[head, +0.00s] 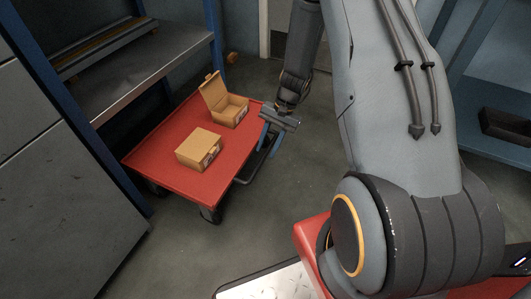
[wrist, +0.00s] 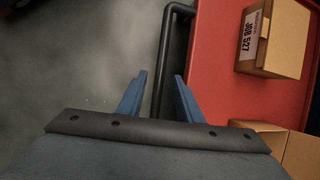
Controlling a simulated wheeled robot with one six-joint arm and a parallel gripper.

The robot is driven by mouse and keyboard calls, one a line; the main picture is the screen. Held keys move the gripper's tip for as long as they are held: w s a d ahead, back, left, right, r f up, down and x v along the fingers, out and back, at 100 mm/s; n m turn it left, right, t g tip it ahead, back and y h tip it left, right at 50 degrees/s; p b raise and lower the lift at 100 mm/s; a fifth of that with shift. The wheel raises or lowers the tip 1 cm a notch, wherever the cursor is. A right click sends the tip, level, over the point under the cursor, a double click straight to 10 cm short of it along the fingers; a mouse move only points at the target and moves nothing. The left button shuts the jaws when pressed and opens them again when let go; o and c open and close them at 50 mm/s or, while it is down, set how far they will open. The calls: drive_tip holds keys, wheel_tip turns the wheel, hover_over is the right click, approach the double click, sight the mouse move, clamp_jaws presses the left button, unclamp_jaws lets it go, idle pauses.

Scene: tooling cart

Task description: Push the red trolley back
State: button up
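The red trolley (head: 172,165) stands on wheels at the left of the head view, beside the blue-framed shelf. Its flat red top also fills the right of the wrist view (wrist: 212,60). Its dark handle bar (wrist: 164,62) runs along the trolley's right side in the head view. My gripper (head: 270,145) is at that handle, fingers pointing down. In the wrist view the two blue fingers (wrist: 161,76) are apart, with the bar between them and a gap showing on both sides. Part of the handle is hidden behind the gripper in the head view.
A closed cardboard box (head: 197,148) and one with its lid up (head: 229,109) sit on the trolley. The shelf (head: 120,78) and a grey cabinet (head: 50,190) bound the left. Bare floor (head: 250,215) lies in front. Another blue rack (head: 495,110) stands at right.

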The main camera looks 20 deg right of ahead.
drive_tip(key=shift+x, duration=1.05)
clamp_jaws()
